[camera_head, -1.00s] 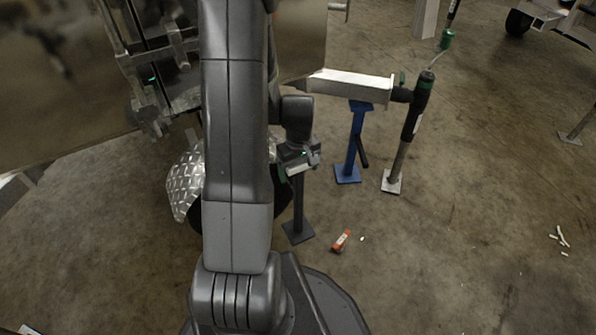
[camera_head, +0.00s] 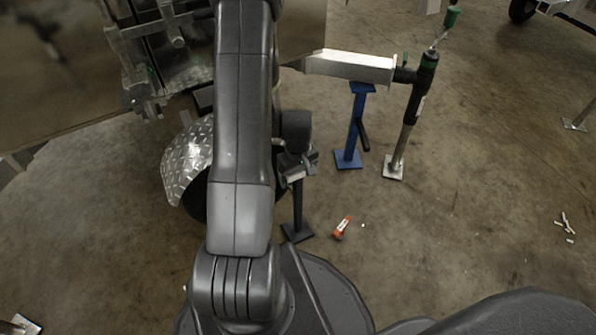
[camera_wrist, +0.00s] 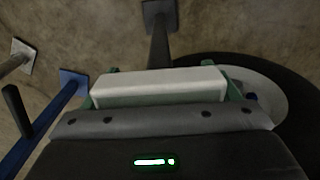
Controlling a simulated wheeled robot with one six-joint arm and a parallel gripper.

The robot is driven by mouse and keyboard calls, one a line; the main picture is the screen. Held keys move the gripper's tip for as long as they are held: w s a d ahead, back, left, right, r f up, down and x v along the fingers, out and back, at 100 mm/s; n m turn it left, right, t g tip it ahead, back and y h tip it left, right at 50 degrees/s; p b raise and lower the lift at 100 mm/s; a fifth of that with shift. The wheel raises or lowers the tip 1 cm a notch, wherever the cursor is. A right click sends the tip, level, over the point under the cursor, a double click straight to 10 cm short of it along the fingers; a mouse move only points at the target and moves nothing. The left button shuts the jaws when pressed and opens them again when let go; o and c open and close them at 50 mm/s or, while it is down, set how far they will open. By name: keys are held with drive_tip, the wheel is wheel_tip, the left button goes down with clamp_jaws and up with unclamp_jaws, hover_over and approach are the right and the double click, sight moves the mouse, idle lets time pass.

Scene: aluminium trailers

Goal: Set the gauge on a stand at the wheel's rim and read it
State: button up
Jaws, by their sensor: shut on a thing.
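The gauge stand's dark post (camera_head: 298,205) and square foot (camera_head: 297,232) hang below my gripper (camera_head: 298,172); the post and foot (camera_wrist: 158,12) also show in the wrist view. My gripper is shut on the stand's top, with a pale block (camera_wrist: 160,86) between the green-edged fingers. The wheel's dark tyre (camera_head: 195,207) sits under a diamond-plate fender (camera_head: 184,168), partly behind my arm. In the wrist view the wheel (camera_wrist: 265,90) is close on the right. Contact with the rim is hidden. The gauge face cannot be made out.
The trailer's tongue (camera_head: 345,66) rests near a blue stand (camera_head: 350,130) and a jack (camera_head: 410,120) to the right. An orange item (camera_head: 342,227) lies on the floor beside the foot. White pieces (camera_head: 565,225) lie far right. The floor between is clear.

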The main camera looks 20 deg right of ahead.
drive_tip(key=o, duration=2)
drive_tip(key=shift+c, duration=0.2)
wheel_tip(320, 180, up, 12)
drive_tip(key=p, duration=0.4)
drive_tip(key=shift+r+p, duration=0.1)
drive_tip(key=shift+p, duration=0.3)
